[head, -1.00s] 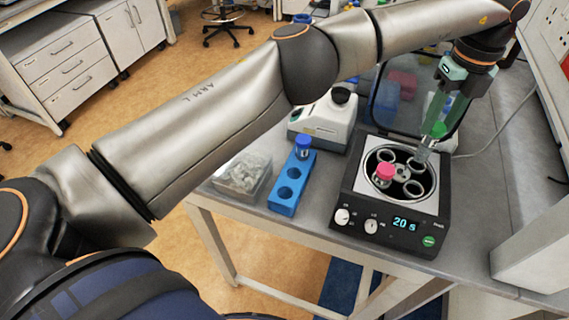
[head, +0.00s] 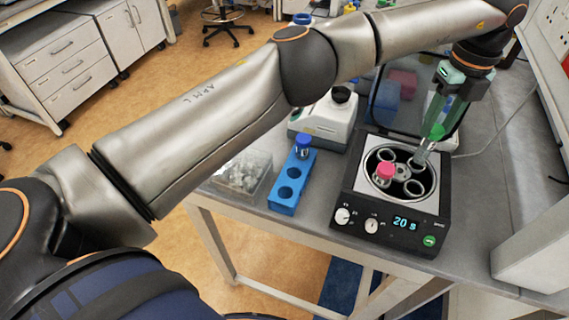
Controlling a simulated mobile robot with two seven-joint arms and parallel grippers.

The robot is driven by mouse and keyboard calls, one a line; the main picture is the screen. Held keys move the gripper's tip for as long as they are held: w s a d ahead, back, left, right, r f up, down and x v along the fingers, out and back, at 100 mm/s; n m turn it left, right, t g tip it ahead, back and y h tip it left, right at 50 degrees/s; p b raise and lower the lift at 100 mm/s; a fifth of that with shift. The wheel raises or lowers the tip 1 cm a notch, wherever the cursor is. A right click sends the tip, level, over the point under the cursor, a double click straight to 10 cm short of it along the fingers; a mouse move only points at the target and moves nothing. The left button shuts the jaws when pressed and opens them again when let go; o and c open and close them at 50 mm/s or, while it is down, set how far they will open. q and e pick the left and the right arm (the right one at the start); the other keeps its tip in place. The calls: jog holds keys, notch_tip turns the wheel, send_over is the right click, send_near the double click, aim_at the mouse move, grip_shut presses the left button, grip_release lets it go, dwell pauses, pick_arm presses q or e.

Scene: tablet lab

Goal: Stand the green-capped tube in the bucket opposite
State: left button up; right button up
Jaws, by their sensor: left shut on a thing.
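My left gripper (head: 437,121) is shut on the green-capped tube, gripping it near its green cap (head: 434,132). The clear tube (head: 423,151) hangs below, slightly tilted, with its lower end at the upper right bucket of the centrifuge rotor (head: 403,171). I cannot tell whether the tip is inside that bucket or just above it. A pink-capped tube (head: 385,171) stands in the left bucket, across the rotor. The other buckets, at upper left (head: 387,155) and lower right (head: 413,188), look empty. My right gripper is not in view.
The centrifuge (head: 388,222) has its lid open behind the rotor and its display reads 20 s. A blue rack (head: 283,207) holding a blue-capped tube (head: 303,144) stands to its left. A clear box (head: 241,177) and a white device (head: 325,122) are nearby.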

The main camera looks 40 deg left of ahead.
aim_at(426, 147)
pick_arm(q)
jog(key=shift+f, duration=0.15)
jog(key=shift+f+b, duration=0.45)
jog(key=shift+f, duration=0.2)
jog(key=shift+f, duration=0.15)
jog(key=shift+f+b, duration=0.6)
jog(key=shift+f, duration=0.4)
jog(key=shift+f, duration=0.25)
jog(key=shift+f+b, duration=0.75)
jog(key=shift+f, duration=0.35)
jog(key=o, duration=1.1)
